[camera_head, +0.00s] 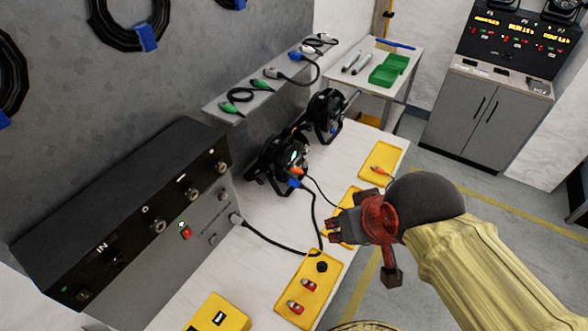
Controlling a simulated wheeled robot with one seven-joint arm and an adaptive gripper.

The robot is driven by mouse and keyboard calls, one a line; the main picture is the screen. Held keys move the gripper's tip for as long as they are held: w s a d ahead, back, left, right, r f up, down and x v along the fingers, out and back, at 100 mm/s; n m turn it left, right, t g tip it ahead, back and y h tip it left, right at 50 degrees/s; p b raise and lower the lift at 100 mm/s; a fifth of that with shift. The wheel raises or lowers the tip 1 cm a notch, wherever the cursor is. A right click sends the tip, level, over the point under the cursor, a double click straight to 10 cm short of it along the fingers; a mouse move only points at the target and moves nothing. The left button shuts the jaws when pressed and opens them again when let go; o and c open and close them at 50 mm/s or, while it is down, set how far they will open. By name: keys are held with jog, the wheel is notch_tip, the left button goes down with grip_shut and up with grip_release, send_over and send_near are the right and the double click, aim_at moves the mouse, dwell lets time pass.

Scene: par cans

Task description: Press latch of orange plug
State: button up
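A small orange plug (379,170) lies on the far yellow tray (382,152) on the white bench. Another orange-tipped part (298,171) shows at the back of the nearer black par can (273,163), just above a blue plug (294,184). The latch is too small to make out on either. My gripper (333,229) is above the bench's right edge, in front of the middle yellow tray (352,194), and points left. It is apart from both orange parts. Its dark fingers are small, and I cannot tell whether they are open.
A second par can (325,112) stands behind the first. A black cable runs across the bench (258,258) from the control box (130,215). A shelf (218,108) with plugs hangs above the bench.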

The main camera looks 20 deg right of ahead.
jog(key=c, duration=0.6)
grip_shut()
dwell(0.8)
